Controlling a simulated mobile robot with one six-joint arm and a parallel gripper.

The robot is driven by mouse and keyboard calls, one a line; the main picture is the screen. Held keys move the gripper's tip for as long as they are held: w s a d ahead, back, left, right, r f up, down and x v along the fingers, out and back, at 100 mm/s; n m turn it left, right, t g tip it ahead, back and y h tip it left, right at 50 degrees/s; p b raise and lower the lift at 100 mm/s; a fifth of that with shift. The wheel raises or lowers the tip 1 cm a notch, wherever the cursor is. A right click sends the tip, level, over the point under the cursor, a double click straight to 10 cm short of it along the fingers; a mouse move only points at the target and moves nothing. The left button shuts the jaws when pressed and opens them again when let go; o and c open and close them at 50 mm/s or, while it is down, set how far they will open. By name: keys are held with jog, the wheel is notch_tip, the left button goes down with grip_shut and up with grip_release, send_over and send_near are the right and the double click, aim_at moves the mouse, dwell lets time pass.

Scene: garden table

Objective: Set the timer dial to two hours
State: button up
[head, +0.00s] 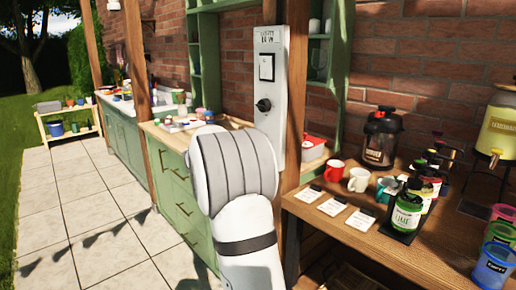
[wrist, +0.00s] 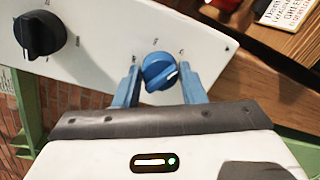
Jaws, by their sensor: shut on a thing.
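A pale control panel (head: 268,75) is mounted on a wooden post in the head view. Its black dial (head: 263,105) shows there, and also at the left of the wrist view (wrist: 39,35). A blue dial (wrist: 158,68) sits on the same panel in the wrist view. My gripper (wrist: 157,75) has its two blue fingers on either side of the blue dial, shut on it. My arm hides the blue dial in the head view.
A wooden table (head: 330,233) at right holds mugs, a dark dispenser (head: 381,138), label cards and bottles (head: 406,212). A green cabinet (head: 178,190) with cluttered counter stands behind my arm at left. The tiled path (head: 85,205) at left is clear.

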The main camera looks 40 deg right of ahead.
jog(key=o, duration=1)
jog(key=shift+a, duration=0.1)
jog(key=a, duration=0.7)
jog(key=shift+s+a+r, duration=0.15)
jog(key=shift+a+r, duration=0.1)
jog(key=shift+a, duration=0.05)
jog(key=s+a+f+m+y+p, duration=0.2)
jog(key=s+a+y, duration=0.3)
jog(key=s+a, duration=0.4)
jog(key=s+a+f+m+t+y+p, duration=0.1)
jog(key=s+a+f+m+y+p, duration=0.1)
jog(key=s+a+y+p, duration=0.3)
jog(key=s+a+f+m+t+y+p, duration=0.1)
jog(key=s+a+y+p, duration=0.3)
jog(key=s+a, duration=0.9)
jog(key=shift+s+a+f+m+y, duration=0.1)
jog(key=shift+f+m+y, duration=0.2)
jog(key=shift+y, duration=0.55)
jog(key=shift+s+a+f+m+y, duration=0.1)
jog(key=shift+f+m+y, duration=0.15)
jog(key=shift+y, duration=0.6)
